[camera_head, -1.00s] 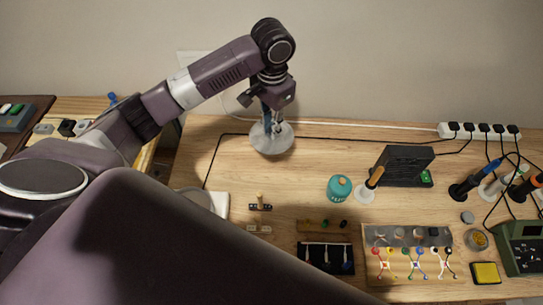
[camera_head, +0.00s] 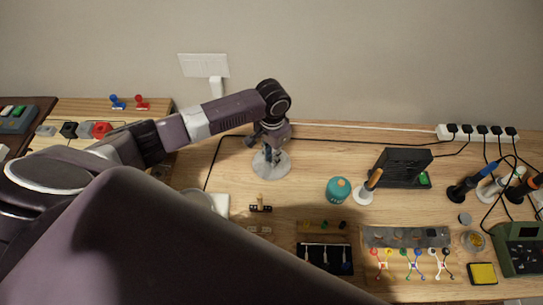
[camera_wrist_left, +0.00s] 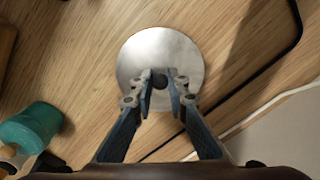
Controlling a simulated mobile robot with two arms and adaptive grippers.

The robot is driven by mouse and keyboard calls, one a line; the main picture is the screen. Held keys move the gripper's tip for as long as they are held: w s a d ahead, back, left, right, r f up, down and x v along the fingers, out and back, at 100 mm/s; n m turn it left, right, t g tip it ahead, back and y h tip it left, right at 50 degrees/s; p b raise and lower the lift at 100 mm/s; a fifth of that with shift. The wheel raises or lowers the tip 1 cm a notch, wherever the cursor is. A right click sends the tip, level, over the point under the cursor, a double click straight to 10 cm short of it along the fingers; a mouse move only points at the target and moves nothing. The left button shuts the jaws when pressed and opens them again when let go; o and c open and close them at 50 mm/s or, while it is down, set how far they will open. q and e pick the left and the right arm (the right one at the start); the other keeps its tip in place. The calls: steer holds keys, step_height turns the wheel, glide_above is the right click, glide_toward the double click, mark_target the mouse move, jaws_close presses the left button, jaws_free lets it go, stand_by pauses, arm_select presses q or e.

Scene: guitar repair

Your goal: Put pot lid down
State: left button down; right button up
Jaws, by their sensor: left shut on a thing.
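The pot lid (camera_head: 284,167) is a round silvery disc at the back left of the wooden workbench. It also shows in the left wrist view (camera_wrist_left: 182,52), with a small dark knob at its middle. My left gripper (camera_head: 269,158) points down over the lid. In the left wrist view its fingers (camera_wrist_left: 160,92) are shut on the knob. The lid lies flat at or very near the table top; I cannot tell whether it touches. My right gripper is not in view.
A teal bottle (camera_head: 339,190), a soldering tool in a white stand (camera_head: 365,193) and a black fan box (camera_head: 403,168) stand to the right. A round pot (camera_head: 198,197) is partly hidden by my arm. A black cable (camera_head: 213,160) runs behind the lid. Bare wood surrounds the lid.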

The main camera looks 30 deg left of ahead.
arm_select(q)
steer(key=c, duration=1.9)
jaws_free()
steer(key=shift+f, duration=0.15)
step_height(320, 180, up, 12)
steer(key=shift+r+b, duration=0.2)
steer(key=shift+b, duration=0.25)
